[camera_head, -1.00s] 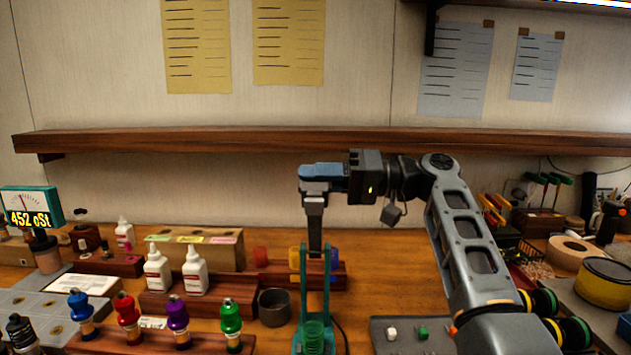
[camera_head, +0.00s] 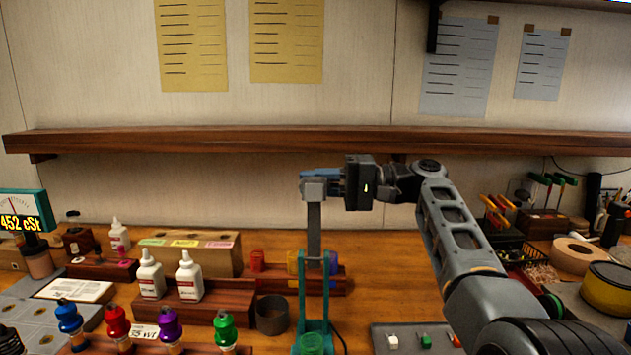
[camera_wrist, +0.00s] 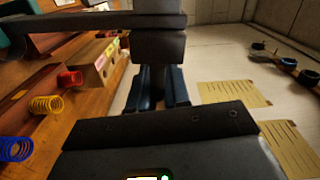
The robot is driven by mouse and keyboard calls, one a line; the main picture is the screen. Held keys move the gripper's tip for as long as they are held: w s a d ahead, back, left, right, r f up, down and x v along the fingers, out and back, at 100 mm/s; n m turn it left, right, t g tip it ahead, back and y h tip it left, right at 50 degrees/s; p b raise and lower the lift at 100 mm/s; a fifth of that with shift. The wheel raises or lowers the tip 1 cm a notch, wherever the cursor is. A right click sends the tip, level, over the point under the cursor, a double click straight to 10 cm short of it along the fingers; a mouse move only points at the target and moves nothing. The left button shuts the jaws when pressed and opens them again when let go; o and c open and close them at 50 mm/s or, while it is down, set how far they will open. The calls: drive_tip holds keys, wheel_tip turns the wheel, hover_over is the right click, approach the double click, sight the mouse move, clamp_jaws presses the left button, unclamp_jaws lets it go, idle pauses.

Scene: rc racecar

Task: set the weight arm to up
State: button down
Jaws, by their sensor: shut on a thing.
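The weight arm (camera_head: 314,232) is a dark grey bar that stands about upright from a teal stand (camera_head: 325,322) in the head view. A grey block (camera_head: 313,188) sits at its top end. My gripper (camera_head: 318,175) is at that top end, with its blue fingers shut on the block and partly hidden behind it. In the wrist view the dark block (camera_wrist: 159,48) lies at the blue fingers (camera_wrist: 162,88), and the bar (camera_wrist: 90,22) runs off to the left. The exact finger contact is hidden.
A wooden shelf (camera_head: 250,143) runs along the wall just above my gripper. White bottles (camera_head: 190,277), colored-top bottles (camera_head: 168,325) and a grey cup (camera_head: 272,315) stand left of the stand. A switch panel (camera_head: 405,340) lies to the right.

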drive_tip(key=shift+f, duration=0.45)
drive_tip(key=c, duration=1.4)
unclamp_jaws()
drive_tip(key=shift+w, duration=0.15)
drive_tip(key=shift+o, duration=1.2)
drive_tip(key=shift+r, duration=0.15)
drive_tip(key=d+b, duration=0.1)
drive_tip(key=d, duration=0.7)
drive_tip(key=shift+b, duration=0.4)
